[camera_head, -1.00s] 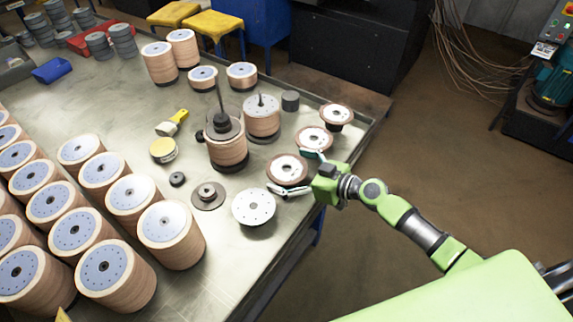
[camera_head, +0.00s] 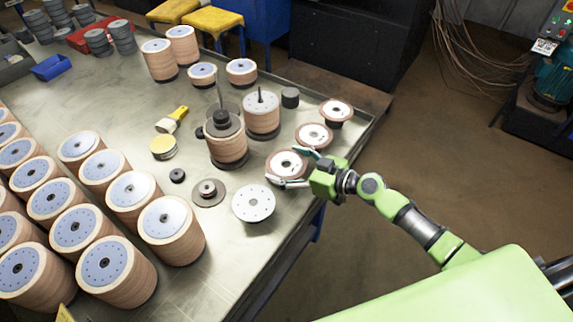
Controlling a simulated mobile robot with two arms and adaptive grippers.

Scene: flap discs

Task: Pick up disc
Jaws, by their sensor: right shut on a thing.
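My right gripper (camera_head: 301,170) reaches in from the right over the table edge. It is shut on a flap disc (camera_head: 281,167) with a brown rim and a white centre, its fingers at the disc's right side. I cannot tell whether the disc is clear of the table. Two similar flap discs stand behind it: one just beyond (camera_head: 314,135) and one farther back (camera_head: 336,110). A white perforated disc (camera_head: 253,203) lies in front. My left gripper is not in view.
Two spindle stacks of discs (camera_head: 228,150) (camera_head: 262,118) stand left of and behind the gripper. Tall disc stacks (camera_head: 171,231) fill the left of the metal table (camera_head: 222,262). A yellow-handled brush (camera_head: 172,120), a round tin (camera_head: 164,147) and a flanged part (camera_head: 208,193) lie mid-table.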

